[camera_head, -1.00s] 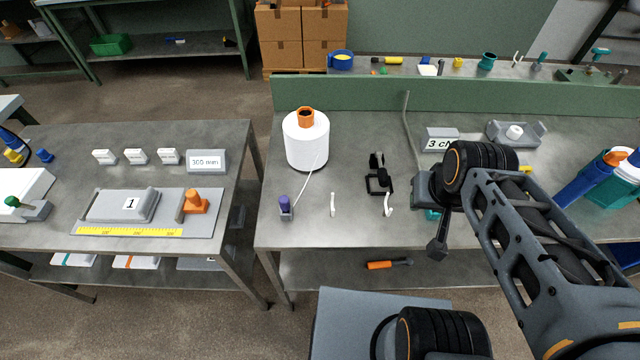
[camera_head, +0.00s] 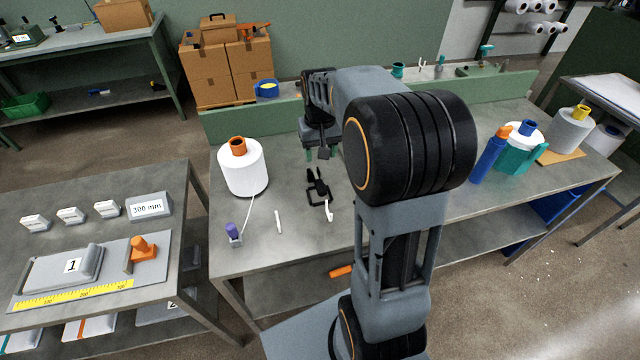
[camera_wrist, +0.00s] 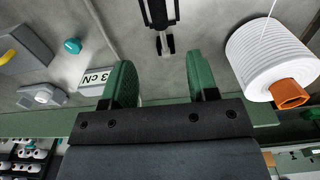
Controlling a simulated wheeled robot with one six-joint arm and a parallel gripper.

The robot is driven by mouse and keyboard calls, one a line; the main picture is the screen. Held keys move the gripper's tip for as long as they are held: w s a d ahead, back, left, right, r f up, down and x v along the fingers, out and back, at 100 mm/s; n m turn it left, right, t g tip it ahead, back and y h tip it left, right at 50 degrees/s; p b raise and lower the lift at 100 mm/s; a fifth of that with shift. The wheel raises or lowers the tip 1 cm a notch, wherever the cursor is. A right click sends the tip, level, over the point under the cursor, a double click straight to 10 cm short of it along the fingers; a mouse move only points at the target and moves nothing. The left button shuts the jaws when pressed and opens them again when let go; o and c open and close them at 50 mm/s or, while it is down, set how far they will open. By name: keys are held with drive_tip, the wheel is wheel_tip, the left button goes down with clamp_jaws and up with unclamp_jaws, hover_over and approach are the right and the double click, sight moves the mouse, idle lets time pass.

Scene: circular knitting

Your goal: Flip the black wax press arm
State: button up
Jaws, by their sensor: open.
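The black wax press (camera_head: 318,188) stands on the grey workbench, with its arm part rising at the back of a small square frame. In the wrist view the black press (camera_wrist: 160,22) shows at the top centre, partly cut off by the frame edge. My gripper (camera_head: 321,153) is above the bench, just behind the press in the head view. In the wrist view its green fingers (camera_wrist: 162,78) are apart and nothing is between them. The press lies beyond the fingertips, apart from them.
A white yarn cone (camera_head: 242,168) with an orange top stands left of the press and also shows close to one finger in the wrist view (camera_wrist: 272,58). A white hook (camera_head: 329,212) is in front of the press. A "3 cN" sign (camera_wrist: 95,80) lies opposite the cone.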

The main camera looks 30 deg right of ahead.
sight(321, 185)
wheel_tip(321, 185, down, 14)
drive_tip(key=shift+w+d+r+p, duration=0.1)
drive_tip(key=shift+w+d+p, duration=0.05)
drive_tip(key=shift+p, duration=0.2)
idle(0.4)
clamp_jaws()
idle(0.3)
